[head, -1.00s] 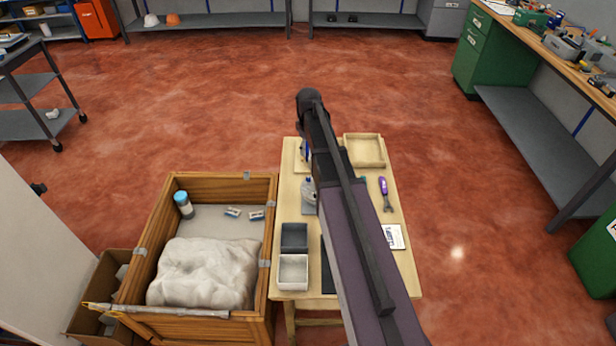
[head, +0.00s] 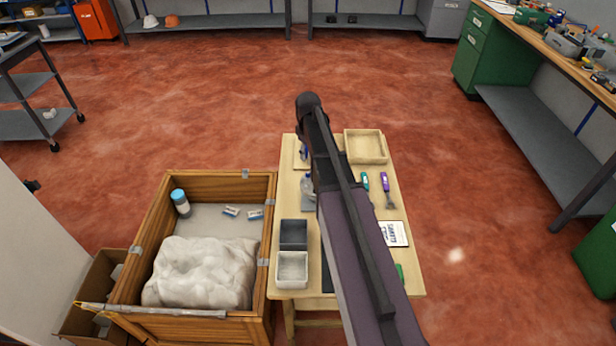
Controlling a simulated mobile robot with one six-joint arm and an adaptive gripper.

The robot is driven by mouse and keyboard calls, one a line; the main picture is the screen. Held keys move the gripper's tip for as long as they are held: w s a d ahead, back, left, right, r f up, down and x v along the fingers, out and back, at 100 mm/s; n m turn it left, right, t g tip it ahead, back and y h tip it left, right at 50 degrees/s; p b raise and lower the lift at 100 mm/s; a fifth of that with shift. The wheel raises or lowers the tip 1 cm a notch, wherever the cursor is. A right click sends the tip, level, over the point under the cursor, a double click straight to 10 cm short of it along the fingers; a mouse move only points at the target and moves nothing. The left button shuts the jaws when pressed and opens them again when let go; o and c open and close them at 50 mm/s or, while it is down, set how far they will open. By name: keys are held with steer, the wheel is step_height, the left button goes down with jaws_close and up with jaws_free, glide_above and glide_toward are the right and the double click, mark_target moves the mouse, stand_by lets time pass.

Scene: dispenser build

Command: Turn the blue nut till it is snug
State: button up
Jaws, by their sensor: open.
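A small blue part (head: 304,147) shows on a pale board (head: 297,160) at the far left of the wooden table, partly covered by my arm. It is too small to tell whether it is the blue nut. My arm reaches over the table, and its dark far end is above this area. My gripper's fingers are hidden by the arm, so their contact with anything cannot be seen. A clear dispenser-like container (head: 307,186) stands nearer on the table, also partly hidden.
The table (head: 398,262) holds a wooden tray (head: 366,146), a green-handled tool (head: 365,181), a purple-handled tool (head: 385,182), a printed card (head: 394,233), a dark bin (head: 293,234) and a white bin (head: 292,269). A wooden crate (head: 150,232) stands left. Floor beyond is open.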

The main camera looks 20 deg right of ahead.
mark_target(308, 174)
steer(key=shift+f+b, duration=4.4)
steer(key=shift+f, duration=0.35)
jaws_close()
